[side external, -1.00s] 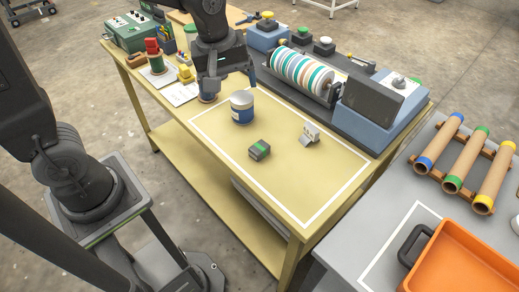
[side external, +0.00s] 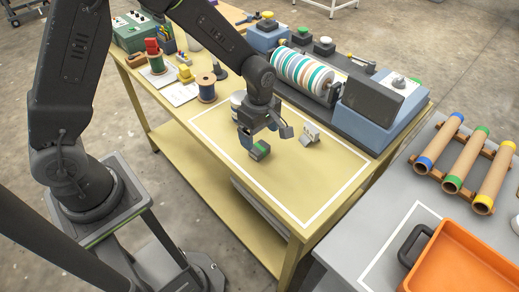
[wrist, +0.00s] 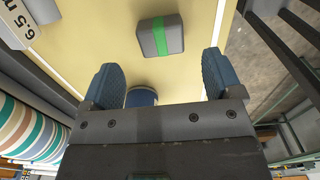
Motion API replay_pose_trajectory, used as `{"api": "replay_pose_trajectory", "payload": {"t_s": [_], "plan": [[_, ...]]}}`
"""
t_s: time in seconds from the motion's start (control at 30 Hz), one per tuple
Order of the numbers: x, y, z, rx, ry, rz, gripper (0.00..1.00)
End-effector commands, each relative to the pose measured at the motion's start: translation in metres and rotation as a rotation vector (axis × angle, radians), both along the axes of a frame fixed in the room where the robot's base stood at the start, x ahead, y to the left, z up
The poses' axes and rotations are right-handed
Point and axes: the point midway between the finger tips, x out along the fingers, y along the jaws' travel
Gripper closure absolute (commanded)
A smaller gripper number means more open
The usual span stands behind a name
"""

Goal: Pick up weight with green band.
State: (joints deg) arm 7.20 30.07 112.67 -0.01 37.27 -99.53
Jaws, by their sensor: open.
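The weight with the green band (side external: 260,150) is a small dark grey block on the yellow table, inside the white outline.
A tag marked 6.5 (side external: 309,134) stands to the right. The striped roller press (side external: 303,71) fills the back. The table front is clear.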

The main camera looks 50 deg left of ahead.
Motion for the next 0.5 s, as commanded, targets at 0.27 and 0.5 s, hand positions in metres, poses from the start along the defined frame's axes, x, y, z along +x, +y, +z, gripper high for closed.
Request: {"api": "replay_pose_trajectory", "payload": {"t_s": [0.27, 0.5], "plan": [[-0.002, -0.001, -0.026, 0.001, 0.004, -0.001, 0.15], [-0.002, -0.002, -0.055, -0.001, 0.002, -0.001, 0.15]]}}
